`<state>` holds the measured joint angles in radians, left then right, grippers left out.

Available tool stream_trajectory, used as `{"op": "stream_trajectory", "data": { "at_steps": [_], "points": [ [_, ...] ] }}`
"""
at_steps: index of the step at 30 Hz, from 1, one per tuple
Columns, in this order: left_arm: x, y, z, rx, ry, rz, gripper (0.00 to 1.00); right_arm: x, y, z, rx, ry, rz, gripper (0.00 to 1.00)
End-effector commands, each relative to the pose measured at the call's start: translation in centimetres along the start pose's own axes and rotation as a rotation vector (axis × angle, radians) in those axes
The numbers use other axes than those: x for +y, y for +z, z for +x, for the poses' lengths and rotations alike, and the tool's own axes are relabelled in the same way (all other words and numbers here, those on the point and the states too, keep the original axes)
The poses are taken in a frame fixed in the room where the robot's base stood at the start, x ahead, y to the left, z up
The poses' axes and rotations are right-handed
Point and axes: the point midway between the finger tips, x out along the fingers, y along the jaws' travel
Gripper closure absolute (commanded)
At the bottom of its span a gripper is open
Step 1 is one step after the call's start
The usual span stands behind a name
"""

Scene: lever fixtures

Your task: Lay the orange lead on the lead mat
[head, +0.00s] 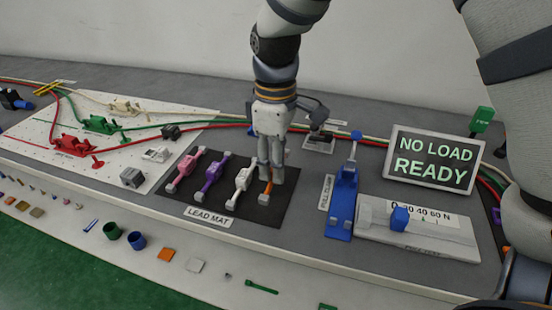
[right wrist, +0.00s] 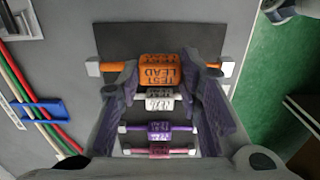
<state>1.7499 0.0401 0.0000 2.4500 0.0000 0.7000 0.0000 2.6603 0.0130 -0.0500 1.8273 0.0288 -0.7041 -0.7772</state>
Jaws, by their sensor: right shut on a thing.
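The orange lead (head: 267,191) is at the right end of the dark lead mat (head: 283,203), right of the white lead (head: 239,184). My right gripper (head: 270,178) comes down over it from above and is shut on it, hiding most of its body in the head view. In the right wrist view the lead's orange middle (right wrist: 159,71), marked TEST LEAD, sits between the fingertips, with pale ends out on both sides. It appears at or just above the mat; I cannot tell whether it touches. My left gripper is not in view.
Purple (head: 213,176) and pink (head: 185,169) leads lie left of the white one on the mat. A blue lever fixture (head: 343,196) and a force scale (head: 420,232) stand to the right, before the NO LOAD READY display (head: 435,160). Red and green cables run behind.

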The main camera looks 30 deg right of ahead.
Motion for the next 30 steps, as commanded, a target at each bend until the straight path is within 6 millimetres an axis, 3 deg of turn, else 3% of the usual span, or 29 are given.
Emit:
{"op": "stream_trajectory", "data": {
  "at_steps": [30],
  "points": [
    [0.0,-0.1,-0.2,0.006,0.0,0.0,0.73,0.0,0.0,1.5,0.002,0.001,0.0,0.91]
  ]
}}
